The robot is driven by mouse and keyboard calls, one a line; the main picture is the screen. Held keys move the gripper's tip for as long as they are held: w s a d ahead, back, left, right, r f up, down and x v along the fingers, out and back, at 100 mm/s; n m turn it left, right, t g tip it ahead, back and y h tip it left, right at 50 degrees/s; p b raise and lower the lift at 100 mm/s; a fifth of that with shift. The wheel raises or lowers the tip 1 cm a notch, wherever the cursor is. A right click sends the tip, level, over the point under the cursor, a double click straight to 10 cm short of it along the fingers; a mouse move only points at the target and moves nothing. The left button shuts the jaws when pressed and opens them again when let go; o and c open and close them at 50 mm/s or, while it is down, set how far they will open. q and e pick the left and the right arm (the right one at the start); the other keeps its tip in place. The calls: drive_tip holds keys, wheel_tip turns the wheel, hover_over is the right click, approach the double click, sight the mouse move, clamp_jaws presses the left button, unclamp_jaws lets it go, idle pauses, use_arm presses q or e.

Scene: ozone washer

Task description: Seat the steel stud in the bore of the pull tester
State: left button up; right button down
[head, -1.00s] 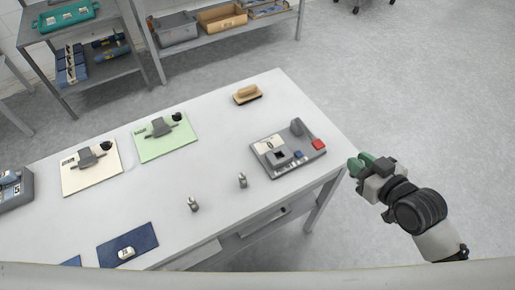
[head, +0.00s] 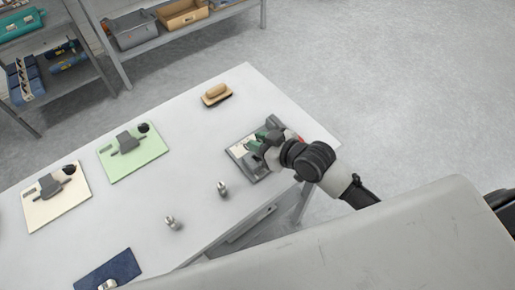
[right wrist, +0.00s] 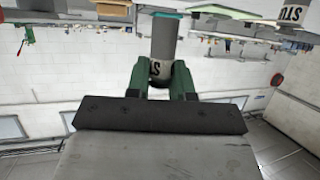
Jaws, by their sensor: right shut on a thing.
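The grey pull tester (head: 237,149) lies near the right end of the white table. My right gripper (head: 261,139) is over it, and its hand and arm cover much of the tester, including the bore. In the right wrist view the green fingers (right wrist: 160,82) are shut on a grey cylinder with dark lettering, which I take for the steel stud (right wrist: 164,40). It sticks out past the fingertips. Whether its end is in the bore is hidden. My left gripper is not in view.
Two more studs stand on the table, one nearer the tester (head: 222,188) and one farther left (head: 173,223). A brush (head: 216,95) lies behind the tester. A green plate (head: 150,160) and a cream plate (head: 75,205) bear grey fixtures. Open table lies between.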

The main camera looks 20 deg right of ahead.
drive_tip(key=shift+w+a+f, duration=0.1)
drive_tip(key=shift+w+f, duration=0.05)
drive_tip(key=shift+f, duration=2)
drive_tip(key=shift+f, duration=0.15)
drive_tip(key=c, duration=1)
unclamp_jaws()
drive_tip(key=v, duration=1.2)
drive_tip(key=shift+b, duration=0.3)
